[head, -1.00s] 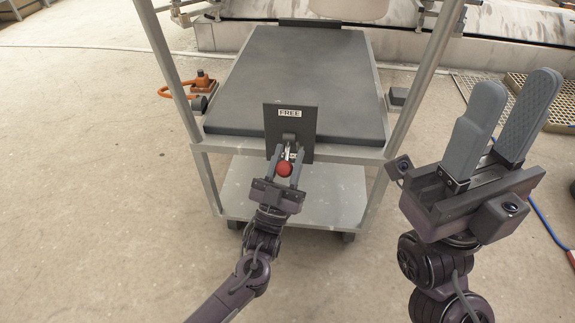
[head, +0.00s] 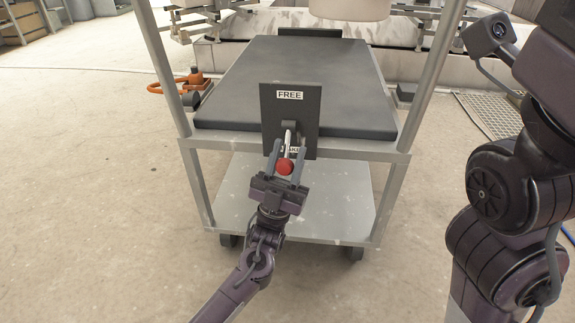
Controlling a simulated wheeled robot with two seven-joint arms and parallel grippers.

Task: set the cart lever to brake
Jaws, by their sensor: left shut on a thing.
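The cart (head: 198,190) stands in front of me with a dark upright plate (head: 306,112) at its near edge. The plate has a FREE label (head: 289,95) at the top and a lower label, mostly hidden by my gripper. The lever (head: 289,137) is a pale metal shaft that hangs down over the lower label, with a red knob (head: 285,167) at its end. My left gripper (head: 287,160) is shut on the lever, its fingers on either side of the knob. My right arm rises at the right; its fingers are out of view.
The cart has a dark flat top (head: 300,70), a lower shelf (head: 320,205) and upright posts. An orange object (head: 193,80) lies on the floor at left. Pale metal machinery is behind.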

